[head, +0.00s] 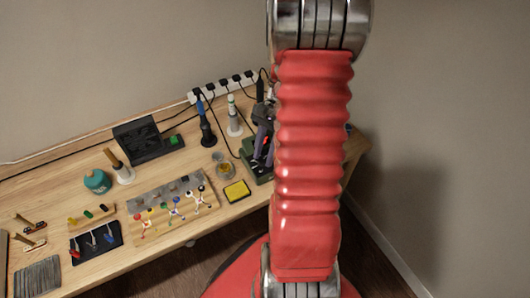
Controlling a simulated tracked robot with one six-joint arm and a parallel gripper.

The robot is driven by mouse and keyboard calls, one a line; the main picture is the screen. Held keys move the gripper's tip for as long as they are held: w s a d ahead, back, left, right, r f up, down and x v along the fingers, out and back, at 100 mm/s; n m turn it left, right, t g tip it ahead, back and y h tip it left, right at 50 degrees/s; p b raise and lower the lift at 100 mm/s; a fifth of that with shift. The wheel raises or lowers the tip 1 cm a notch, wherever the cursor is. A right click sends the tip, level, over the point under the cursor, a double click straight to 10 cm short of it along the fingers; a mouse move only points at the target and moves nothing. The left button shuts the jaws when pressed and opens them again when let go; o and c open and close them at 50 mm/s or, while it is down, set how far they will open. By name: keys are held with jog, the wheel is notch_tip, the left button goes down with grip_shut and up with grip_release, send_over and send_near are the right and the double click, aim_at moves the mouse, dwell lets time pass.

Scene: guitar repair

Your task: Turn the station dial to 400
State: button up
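A dark green box (249,163), which looks like the station, stands at the right part of the bench. My red arm link hides its right side, and I cannot make out a dial or its setting. Grey and dark parts (262,122) with a small red spot stand over the box, close beside the arm link. They look like part of my gripper, but they are too small and too covered to be sure. Whether the fingers are open or touch anything is hidden.
A power strip (222,86) lies behind.

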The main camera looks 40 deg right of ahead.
jog(key=shift+c, duration=0.5)
grip_shut()
jog(key=shift+w+a+n+g, duration=0.1)
jog(key=shift+n+g, duration=0.5)
jog(key=shift+n, duration=1)
jog(key=shift+o, duration=0.5)
grip_release()
jog(key=v, duration=1.3)
jog(key=shift+r, duration=0.4)
jog(key=shift+w+h, duration=0.15)
jog(key=shift+h, duration=0.15)
